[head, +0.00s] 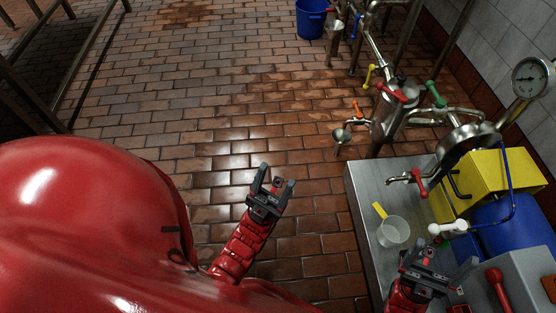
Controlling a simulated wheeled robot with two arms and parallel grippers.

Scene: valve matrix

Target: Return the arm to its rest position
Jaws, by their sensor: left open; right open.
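My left gripper (271,183) is open and empty. It is in the middle of the head view, over the brick floor, with its red arm below it. My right gripper (434,262) is open at the lower right, in front of the metal bench (367,193). It appears close to a white valve handle (447,228); I cannot tell whether they touch. A clear cup with a yellow handle (392,232) stands on the bench, left of the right gripper.
Steel pipes with coloured valve handles, such as a red one (419,183), run along the right. A yellow box (485,178), a blue container (508,222) and a gauge (530,77) are there too. A blue bucket (311,19) stands at the back. The middle floor is clear.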

